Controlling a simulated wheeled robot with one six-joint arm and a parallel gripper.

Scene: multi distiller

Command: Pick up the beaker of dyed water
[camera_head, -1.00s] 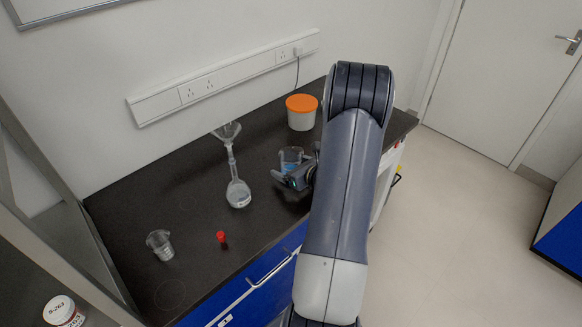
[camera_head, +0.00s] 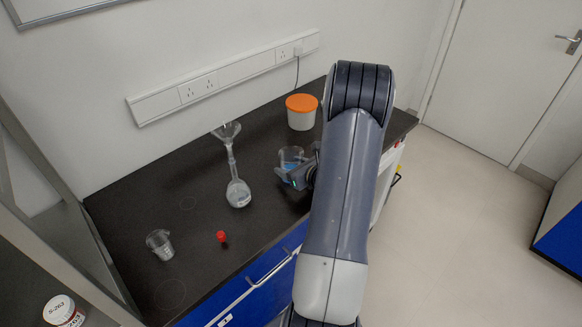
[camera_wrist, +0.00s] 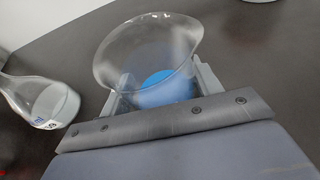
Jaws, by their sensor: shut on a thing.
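The beaker of dyed water (camera_head: 291,155) is clear glass with blue liquid in its lower part. It is in the middle of the dark bench, right of the flask. In the wrist view the beaker (camera_wrist: 150,50) is between the two fingers, its wide rim toward the camera. My gripper (camera_head: 291,174) is shut on the beaker, and it also shows in the wrist view (camera_wrist: 158,88). I cannot tell whether the beaker's base touches the bench.
A round flask with a funnel in its neck (camera_head: 238,193) stands just left of the beaker. An orange-lidded tub (camera_head: 301,112) is behind. A second beaker (camera_head: 161,245) and a red-capped item (camera_head: 221,237) are at the front left. Bare bench lies between them.

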